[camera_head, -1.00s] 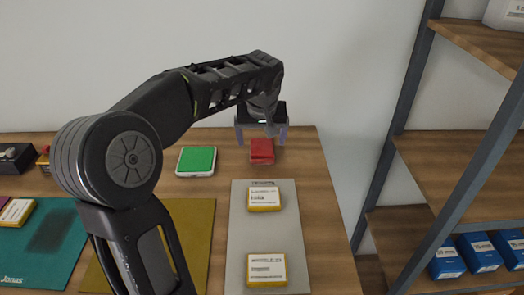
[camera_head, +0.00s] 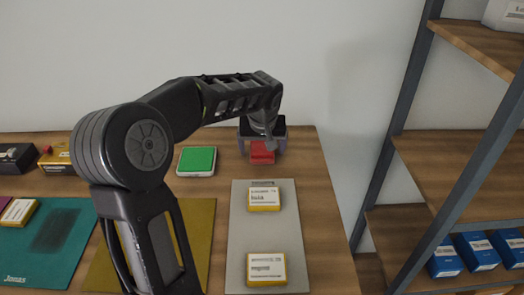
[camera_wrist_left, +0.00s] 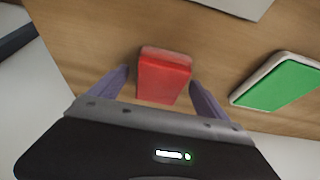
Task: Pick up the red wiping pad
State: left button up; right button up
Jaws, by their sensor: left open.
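The red wiping pad (camera_head: 262,153) lies on the wooden table near its back right corner. It also shows in the left wrist view (camera_wrist_left: 164,75), where it lies between and ahead of two purple fingers. My left gripper (camera_head: 263,149) is open above the pad, with one finger to each side of it. In the left wrist view my left gripper (camera_wrist_left: 158,85) shows gaps between its fingers and the pad, with the pad reaching back toward the palm. My right gripper is not in view.
A green-topped white pad (camera_head: 197,160) lies left of the red pad. A grey mat (camera_head: 264,228) with two yellow-edged boxes lies in front. A teal mat (camera_head: 60,255) and an olive mat (camera_head: 200,250) lie left. A shelf (camera_head: 445,160) stands at the right.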

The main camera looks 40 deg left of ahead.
aim_at(262, 147)
pick_arm(q)
jog(key=shift+c, duration=0.6)
jog(key=c, duration=1.3)
jog(key=shift+c, duration=0.2)
notch_tip(262, 147, up, 10)
